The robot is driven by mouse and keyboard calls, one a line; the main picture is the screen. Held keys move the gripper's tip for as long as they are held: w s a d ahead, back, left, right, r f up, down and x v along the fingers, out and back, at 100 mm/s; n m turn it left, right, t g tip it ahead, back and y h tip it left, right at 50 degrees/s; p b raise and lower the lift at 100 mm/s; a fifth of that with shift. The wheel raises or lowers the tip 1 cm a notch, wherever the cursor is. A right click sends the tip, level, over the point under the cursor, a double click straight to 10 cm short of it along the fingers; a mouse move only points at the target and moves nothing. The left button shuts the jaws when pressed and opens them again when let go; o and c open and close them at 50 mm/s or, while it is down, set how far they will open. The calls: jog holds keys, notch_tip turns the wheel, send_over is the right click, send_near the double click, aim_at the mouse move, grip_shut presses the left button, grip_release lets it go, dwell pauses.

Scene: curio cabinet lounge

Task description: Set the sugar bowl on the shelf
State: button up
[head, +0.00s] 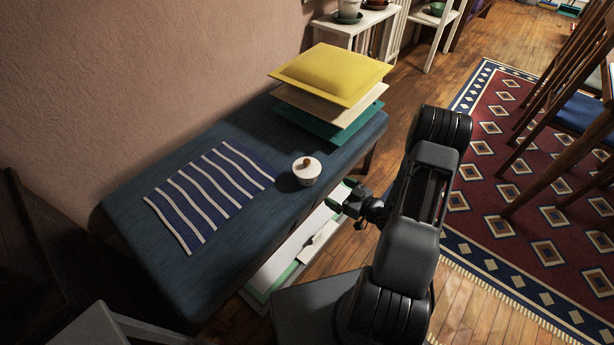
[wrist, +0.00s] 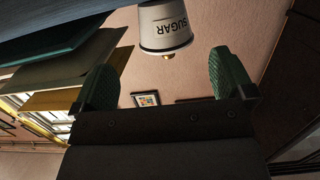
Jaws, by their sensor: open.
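The sugar bowl (head: 306,170) is white with a lid and a brown knob. It stands upright on the dark blue bench (head: 235,240), near the edge facing my arm. In the wrist view, which is upside down, the bowl (wrist: 165,28) shows its "SUGAR" lettering ahead of my fingers. My gripper (head: 343,194) is open and empty, to the right of the bowl and apart from it. Its green-padded fingers (wrist: 162,68) are spread wide. A low white shelf unit (head: 338,28) with potted plants on top stands at the back; I cannot tell whether it is the task's shelf.
A stack of cushions, yellow (head: 333,72) on top, fills the bench's far end. A striped blue cloth (head: 210,193) lies to the bowl's left. Flat white and green items (head: 300,250) lie low beside the bench. Chairs (head: 565,120) stand at right on a patterned rug (head: 500,180).

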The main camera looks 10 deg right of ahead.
aim_at(315, 180)
jog(key=b+x, duration=0.3)
jog(key=x, duration=0.9)
jog(key=shift+a, duration=0.15)
jog(key=shift+r, duration=0.1)
jog(key=shift+c, duration=0.3)
